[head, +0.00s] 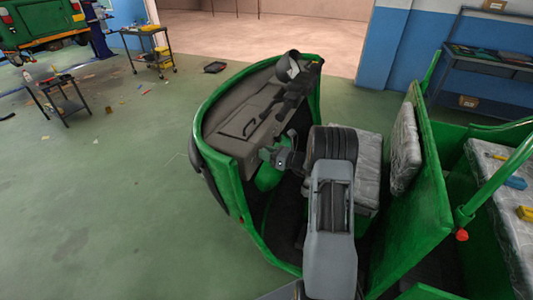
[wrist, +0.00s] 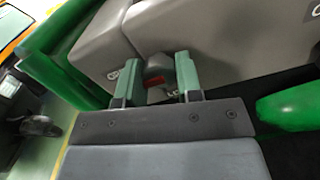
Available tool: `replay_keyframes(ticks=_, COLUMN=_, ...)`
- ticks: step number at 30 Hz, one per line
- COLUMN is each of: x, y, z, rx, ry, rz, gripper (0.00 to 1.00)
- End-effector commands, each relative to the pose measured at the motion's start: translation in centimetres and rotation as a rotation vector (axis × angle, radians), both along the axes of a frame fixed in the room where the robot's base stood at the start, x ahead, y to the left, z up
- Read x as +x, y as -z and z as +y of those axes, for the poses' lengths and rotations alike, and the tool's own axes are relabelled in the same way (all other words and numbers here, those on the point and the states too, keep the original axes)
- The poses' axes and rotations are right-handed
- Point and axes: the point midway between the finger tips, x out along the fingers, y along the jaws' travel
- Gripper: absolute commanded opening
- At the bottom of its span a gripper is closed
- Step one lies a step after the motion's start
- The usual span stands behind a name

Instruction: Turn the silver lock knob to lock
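My gripper (wrist: 158,72) is open, with its two green fingers apart in front of a grey panel (wrist: 215,35) in the wrist view. Between the fingers is a small grey knob-like part (wrist: 154,64) with a reddish patch below it; I see no clear contact with either finger. Small silver fittings show left of the left finger (wrist: 113,75) and low between the fingers (wrist: 172,93). I cannot tell for sure which part is the lock knob. In the head view my gripper (head: 268,155) is beside the rickshaw's grey dashboard (head: 240,118); the knob is too small to make out there.
The green rickshaw body (head: 205,150) curves around the dashboard. A wrapped seat (head: 368,165) and a green partition (head: 425,190) stand to the right of my arm. A green rounded part (wrist: 285,107) is close on the right in the wrist view. Tool carts (head: 150,42) stand far left.

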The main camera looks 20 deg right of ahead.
Motion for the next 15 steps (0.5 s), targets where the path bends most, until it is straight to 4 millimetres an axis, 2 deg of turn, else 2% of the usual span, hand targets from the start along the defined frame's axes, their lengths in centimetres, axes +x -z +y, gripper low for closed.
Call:
replay_keyframes(ticks=1, x=-0.01, y=0.00, z=-0.01, rx=0.000, ry=0.000, rz=0.000, gripper=0.28)
replay_keyframes(ticks=7, x=-0.01, y=-0.01, z=-0.01, rx=0.000, ry=0.000, rz=0.000, gripper=0.09)
replay_keyframes(ticks=15, x=-0.01, y=0.26, z=-0.02, rx=-0.029, ry=0.000, rz=-0.027, gripper=0.09)
